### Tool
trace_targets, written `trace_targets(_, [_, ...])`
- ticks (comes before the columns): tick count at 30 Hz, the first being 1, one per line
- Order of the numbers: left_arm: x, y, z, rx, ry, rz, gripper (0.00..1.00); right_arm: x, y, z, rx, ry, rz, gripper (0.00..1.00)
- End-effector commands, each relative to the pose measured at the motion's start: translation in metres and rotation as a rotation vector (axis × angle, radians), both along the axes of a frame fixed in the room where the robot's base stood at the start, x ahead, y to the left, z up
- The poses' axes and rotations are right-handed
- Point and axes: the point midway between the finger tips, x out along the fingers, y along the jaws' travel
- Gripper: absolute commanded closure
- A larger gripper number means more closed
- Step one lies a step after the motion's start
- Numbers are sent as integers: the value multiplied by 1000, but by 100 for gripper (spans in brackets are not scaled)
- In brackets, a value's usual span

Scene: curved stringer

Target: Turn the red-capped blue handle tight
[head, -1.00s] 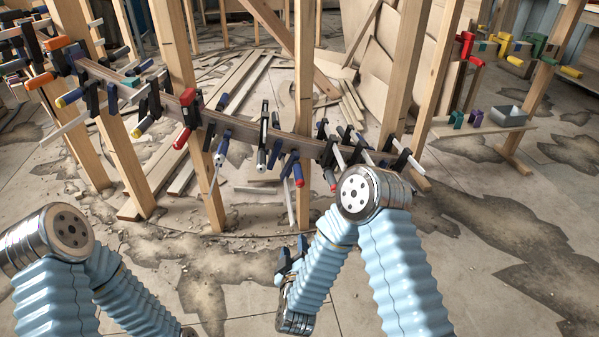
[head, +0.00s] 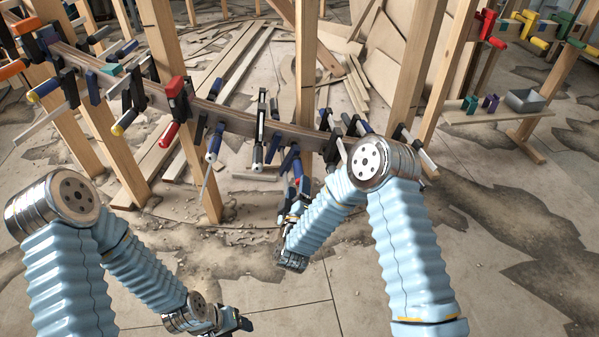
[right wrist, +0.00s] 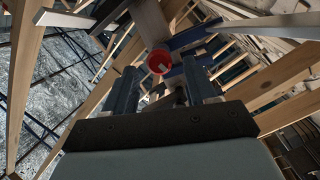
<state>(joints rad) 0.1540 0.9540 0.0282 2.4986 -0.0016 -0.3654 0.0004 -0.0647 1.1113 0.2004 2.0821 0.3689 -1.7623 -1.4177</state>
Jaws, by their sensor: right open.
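The handle's blue shaft is mostly hidden behind the cap there. My left gripper (head: 236,321) is low near the floor, away from the stringer; its jaw opening is unclear.
Other clamps crowd the stringer, including a red one (head: 175,104) to the left and a black-and-white one (head: 259,130) close by. Wooden posts (head: 306,60) stand along it. A low shelf (head: 490,115) with small blocks is at the right.

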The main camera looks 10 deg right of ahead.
Motion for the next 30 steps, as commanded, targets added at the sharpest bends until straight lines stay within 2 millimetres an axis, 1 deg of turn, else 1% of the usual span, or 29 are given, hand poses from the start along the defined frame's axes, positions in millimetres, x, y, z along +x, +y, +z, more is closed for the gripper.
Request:
trace_targets(1, [0, 0, 2, 0, 0, -1, 44, 11, -5, 1, 0, -1, -5, 44])
trace_targets(3, [0, 0, 3, -1, -1, -1, 44, 25, -7, 1, 2, -1, -4, 44])
trace_targets(6, [0, 0, 5, -1, 0, -1, 44, 41, -11, 0, 2, -1, -1, 44])
trace_targets(9, [0, 0, 5, -1, 0, -1, 44, 53, -14, 0, 0, 0, -2, 44])
trace_targets(13, [0, 0, 6, -1, 0, -1, 44, 60, -15, 0, 0, 0, 0, 44])
trace_targets(21, [0, 0, 5, -1, 0, -1, 44, 61, -15, 0, 0, 1, 1, 44])
trace_targets(29, [0, 0, 5, -1, 0, -1, 44, 61, -15, 0, 0, 0, 0, 84])
trace_targets(30, [0, 0, 5, -1, 0, -1, 44, 61, -15, 0, 0, 0, 0, 90])
